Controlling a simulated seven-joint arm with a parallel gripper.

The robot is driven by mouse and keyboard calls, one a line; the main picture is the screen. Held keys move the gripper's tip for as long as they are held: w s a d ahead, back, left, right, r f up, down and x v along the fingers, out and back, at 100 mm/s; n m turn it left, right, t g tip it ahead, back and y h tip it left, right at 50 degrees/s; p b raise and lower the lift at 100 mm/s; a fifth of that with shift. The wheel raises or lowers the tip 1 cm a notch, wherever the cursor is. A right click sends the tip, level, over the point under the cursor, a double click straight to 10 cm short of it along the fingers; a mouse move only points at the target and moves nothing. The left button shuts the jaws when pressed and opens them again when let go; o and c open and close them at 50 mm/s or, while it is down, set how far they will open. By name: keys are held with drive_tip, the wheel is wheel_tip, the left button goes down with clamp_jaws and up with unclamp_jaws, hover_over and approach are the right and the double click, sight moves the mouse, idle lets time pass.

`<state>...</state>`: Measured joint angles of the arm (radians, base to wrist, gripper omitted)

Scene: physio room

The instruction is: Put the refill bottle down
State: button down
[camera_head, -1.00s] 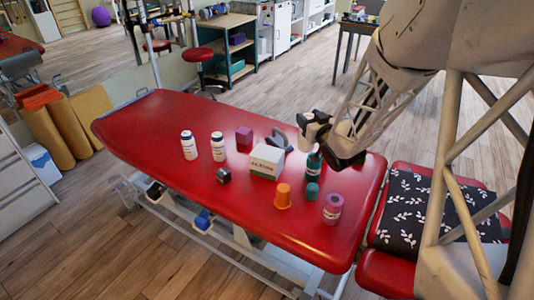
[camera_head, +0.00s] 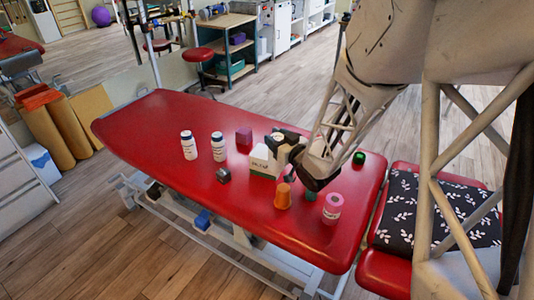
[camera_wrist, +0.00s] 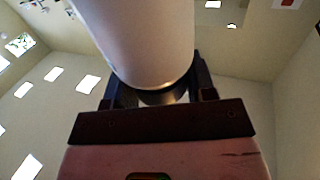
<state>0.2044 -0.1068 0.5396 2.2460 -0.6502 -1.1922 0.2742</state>
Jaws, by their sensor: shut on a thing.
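In the head view I cannot clearly separate the held bottle from my pale hand. Its base, and whether it touches the table, cannot be made out.
The table's left part is clear.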

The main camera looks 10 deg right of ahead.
drive_tip(key=shift+f, duration=0.65)
drive_tip(key=shift+w, duration=0.1)
drive_tip(key=w+f, duration=0.1)
drive_tip(key=w, duration=1.4)
drive_tip(key=shift+w+d+f, duration=0.25)
drive_tip(key=shift+w+d, duration=0.15)
wheel_tip(320, 180, down, 4)
drive_tip(key=shift+r, duration=0.25)
drive_tip(key=shift+c, duration=2.1)
unclamp_jaws()
